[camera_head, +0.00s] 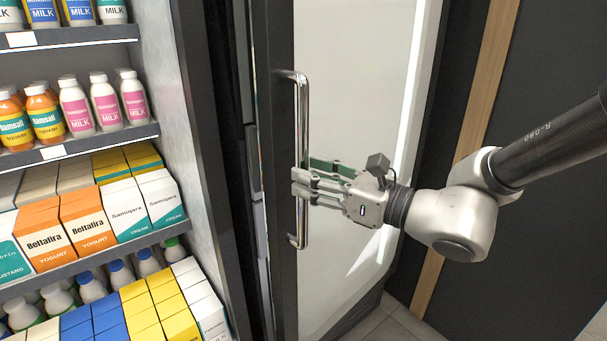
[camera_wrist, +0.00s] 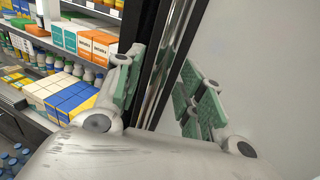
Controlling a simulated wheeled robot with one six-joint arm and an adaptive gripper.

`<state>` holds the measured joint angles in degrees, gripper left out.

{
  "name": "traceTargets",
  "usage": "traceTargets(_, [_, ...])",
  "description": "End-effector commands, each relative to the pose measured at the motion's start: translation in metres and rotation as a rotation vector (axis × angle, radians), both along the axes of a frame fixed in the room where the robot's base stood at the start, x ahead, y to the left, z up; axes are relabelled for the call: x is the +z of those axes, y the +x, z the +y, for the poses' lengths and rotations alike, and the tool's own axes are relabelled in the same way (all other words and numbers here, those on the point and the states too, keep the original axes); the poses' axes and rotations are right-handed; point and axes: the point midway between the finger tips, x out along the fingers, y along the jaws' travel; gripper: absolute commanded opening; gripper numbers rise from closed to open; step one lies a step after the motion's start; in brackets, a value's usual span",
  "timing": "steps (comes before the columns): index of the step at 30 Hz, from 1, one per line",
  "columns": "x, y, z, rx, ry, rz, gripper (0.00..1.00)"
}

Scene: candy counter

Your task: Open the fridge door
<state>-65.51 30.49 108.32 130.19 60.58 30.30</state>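The fridge door (camera_head: 345,100) is a pale glass panel in a dark frame (camera_head: 277,290). Its long vertical metal handle (camera_head: 302,105) runs near the left edge. My gripper (camera_head: 300,182) is at the handle's mid-height, coming from the right, with its fingertips at the bar. In the wrist view, the green-padded fingers (camera_wrist: 165,92) are spread apart. A shiny vertical bar, seemingly the handle (camera_wrist: 168,60), runs between them, nearer the left finger. I see no clear grip on it. A narrow strip left of the door frame shows coloured shapes; I cannot tell whether the door is ajar.
A dark wall with a wooden strip (camera_head: 485,85) is at right. Some tiled floor (camera_head: 390,325) shows below.

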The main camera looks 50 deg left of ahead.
Motion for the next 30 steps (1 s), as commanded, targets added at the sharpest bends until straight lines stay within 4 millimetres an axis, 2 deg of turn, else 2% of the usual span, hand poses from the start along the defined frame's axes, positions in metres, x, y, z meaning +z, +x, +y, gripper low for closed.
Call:
traceTargets(3, [0.0,-0.005,0.015,0.001,0.001,-0.001,0.39])
traceTargets(6, [0.0,-0.007,0.021,0.001,-0.001,0.0,0.39])
traceTargets(14, [0.0,-0.007,0.024,0.001,-0.001,-0.001,0.39])
traceTargets(15, [0.0,-0.007,0.024,0.001,-0.001,-0.001,0.37])
traceTargets(17, [0.0,-0.007,0.024,0.001,-0.001,-0.001,0.26])
traceTargets(21, [0.0,-0.007,0.024,0.001,-0.001,-0.001,0.01])
traceTargets(30, [0.0,-0.006,0.02,0.004,-0.001,-0.001,0.0])
